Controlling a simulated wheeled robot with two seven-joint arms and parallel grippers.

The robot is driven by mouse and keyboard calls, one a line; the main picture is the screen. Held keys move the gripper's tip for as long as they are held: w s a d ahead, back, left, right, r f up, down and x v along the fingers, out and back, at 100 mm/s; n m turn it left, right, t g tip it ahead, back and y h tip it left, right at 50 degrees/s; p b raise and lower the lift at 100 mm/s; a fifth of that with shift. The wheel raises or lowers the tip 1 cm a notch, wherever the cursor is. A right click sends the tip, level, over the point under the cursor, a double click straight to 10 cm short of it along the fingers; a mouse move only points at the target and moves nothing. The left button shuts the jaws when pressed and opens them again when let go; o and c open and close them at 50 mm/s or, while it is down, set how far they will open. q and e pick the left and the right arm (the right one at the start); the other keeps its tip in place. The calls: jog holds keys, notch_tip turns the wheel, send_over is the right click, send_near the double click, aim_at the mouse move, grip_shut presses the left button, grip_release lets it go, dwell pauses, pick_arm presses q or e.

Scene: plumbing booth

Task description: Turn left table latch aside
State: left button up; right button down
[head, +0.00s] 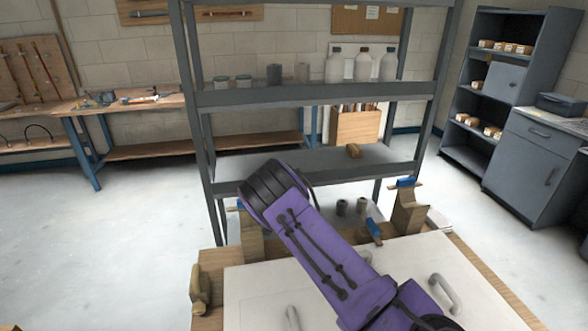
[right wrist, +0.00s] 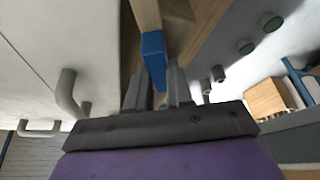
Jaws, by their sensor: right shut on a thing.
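The left latch shows in the right wrist view as a blue-ended piece (right wrist: 153,50) beside pale wooden bars. My right gripper (right wrist: 157,80) is shut on its blue part, with one grey finger on each side. In the head view my purple right arm reaches in from the lower right to the left wooden post (head: 250,240) at the table's far edge. The wrist hides the fingers and most of the latch there. My left gripper is not in view.
A white panel with grey handles (head: 447,294) lies on the wooden table (head: 212,262). A right wooden post (head: 409,212) has a blue-ended latch (head: 405,182), and another blue piece (head: 374,230) is nearby. A grey shelf rack (head: 315,95) stands close behind.

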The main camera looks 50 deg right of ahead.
jog(key=c, duration=1)
grip_release()
jog(key=b+v, duration=0.2)
jog(key=v, duration=0.8)
jog(key=shift+r, duration=0.2)
